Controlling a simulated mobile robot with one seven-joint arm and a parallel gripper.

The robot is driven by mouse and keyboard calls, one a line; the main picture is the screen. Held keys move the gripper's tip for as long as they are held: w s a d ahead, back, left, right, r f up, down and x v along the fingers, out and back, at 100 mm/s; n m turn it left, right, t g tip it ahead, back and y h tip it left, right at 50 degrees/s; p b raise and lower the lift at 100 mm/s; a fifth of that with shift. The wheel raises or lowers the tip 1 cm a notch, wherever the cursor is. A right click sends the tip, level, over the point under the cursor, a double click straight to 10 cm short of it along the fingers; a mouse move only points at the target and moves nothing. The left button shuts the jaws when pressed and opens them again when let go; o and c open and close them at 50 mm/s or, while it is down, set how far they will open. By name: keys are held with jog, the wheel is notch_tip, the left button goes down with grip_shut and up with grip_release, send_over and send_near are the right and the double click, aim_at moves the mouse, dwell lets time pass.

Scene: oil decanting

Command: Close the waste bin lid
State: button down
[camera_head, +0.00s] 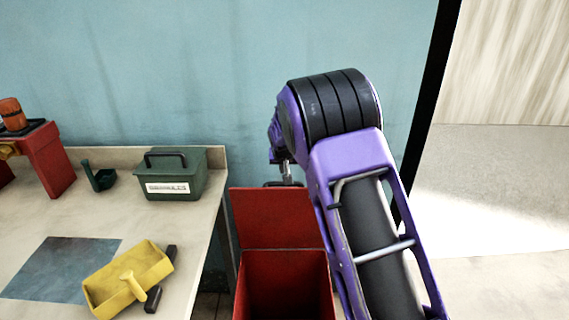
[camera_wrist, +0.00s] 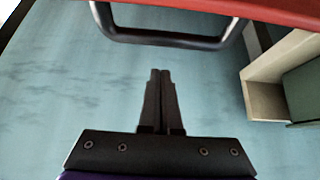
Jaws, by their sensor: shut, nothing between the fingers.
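The red waste bin (camera_head: 250,294) stands right of the workbench with its lid (camera_head: 275,220) raised upright and its inside showing. A dark handle (camera_head: 273,184) is at the lid's top edge, partly hidden by my arm. In the wrist view, the red lid edge (camera_wrist: 270,10) and the dark bar handle (camera_wrist: 170,38) cross the top. My gripper (camera_wrist: 160,72) is shut and empty, its fingertips below the handle in that picture and not visibly touching it. In the head view, my gripper is mostly hidden behind my arm, close to the lid's top.
The workbench (camera_head: 50,215) at left carries a green box (camera_head: 185,178), a yellow tray (camera_head: 110,292), a dark green scoop (camera_head: 98,178) and a red stand (camera_head: 58,160). A blue wall (camera_head: 180,70) is behind the bin. Open floor (camera_head: 500,200) shows at right.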

jog(key=shift+s+f, duration=0.25)
jog(key=shift+s, duration=0.55)
jog(key=shift+s+f, duration=0.25)
jog(key=shift+s, duration=0.5)
jog(key=shift+s, duration=0.15)
